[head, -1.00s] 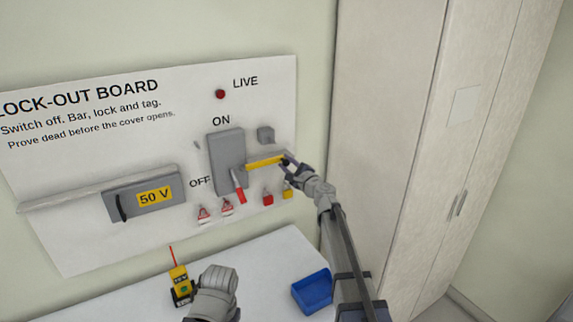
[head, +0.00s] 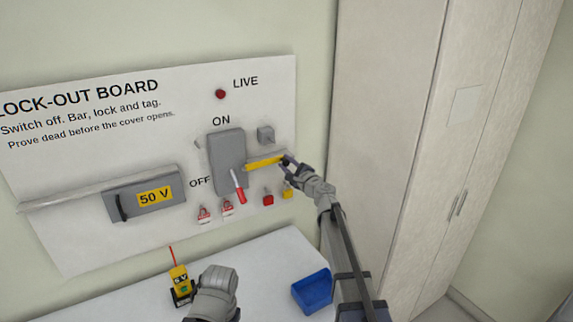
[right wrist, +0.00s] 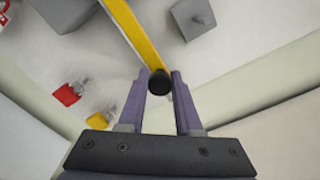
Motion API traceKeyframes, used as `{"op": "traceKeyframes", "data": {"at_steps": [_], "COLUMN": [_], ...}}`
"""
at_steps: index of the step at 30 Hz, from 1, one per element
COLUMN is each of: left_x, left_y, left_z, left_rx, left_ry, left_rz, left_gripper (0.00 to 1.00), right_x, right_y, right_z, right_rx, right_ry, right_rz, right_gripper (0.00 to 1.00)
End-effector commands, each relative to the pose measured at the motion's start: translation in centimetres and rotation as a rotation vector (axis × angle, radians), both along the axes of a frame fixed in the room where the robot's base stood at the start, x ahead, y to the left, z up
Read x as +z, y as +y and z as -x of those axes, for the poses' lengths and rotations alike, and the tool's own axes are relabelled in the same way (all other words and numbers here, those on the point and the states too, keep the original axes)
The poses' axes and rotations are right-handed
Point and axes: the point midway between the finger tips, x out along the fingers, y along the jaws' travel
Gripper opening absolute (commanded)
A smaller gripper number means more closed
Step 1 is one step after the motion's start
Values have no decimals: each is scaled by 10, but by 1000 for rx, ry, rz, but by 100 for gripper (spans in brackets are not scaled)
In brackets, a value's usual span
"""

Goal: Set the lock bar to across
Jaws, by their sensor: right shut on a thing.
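The yellow lock bar (head: 264,162) sits on the board just right of the grey switch box (head: 226,160), pointing right and slightly up. Its black end knob (right wrist: 159,83) is between the fingers of my right gripper (head: 287,161). That gripper is shut on the knob; in the right wrist view (right wrist: 160,88) a finger stands at each side of it. The red-tipped switch handle (head: 238,187) points down, toward OFF. A grey part of my left arm shows low in the head view; its fingers cannot be made out.
A small grey block (head: 265,134) is on the board above the bar. Red and yellow padlocks (head: 268,199) and red-white tags (head: 204,214) hang below. A yellow meter (head: 180,281) and a blue bin (head: 312,291) are on the table. A tall cabinet (head: 390,150) stands right.

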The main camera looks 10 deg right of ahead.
Motion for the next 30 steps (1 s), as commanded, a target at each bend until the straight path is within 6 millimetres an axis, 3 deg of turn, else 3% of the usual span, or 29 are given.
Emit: {"op": "traceKeyframes", "data": {"at_steps": [9, 20, 29, 30], "left_x": [0, 0, 0, 0], "left_y": [0, 0, 0, 0], "left_z": [0, 0, 0, 0], "left_rx": [0, 0, 0, 0], "left_ry": [0, 0, 0, 0], "left_rz": [0, 0, 0, 0], "left_gripper": [0, 0, 0, 0], "right_x": [0, 0, -1, -1], "right_y": [2, 58, 63, 63], "right_z": [1, 21, 21, 21], "right_rx": [1, 3, 4, 6], "right_ry": [0, 0, 0, 0], "right_rz": [1, 1, 2, 2], "right_gripper": [0, 0, 0, 38]}}
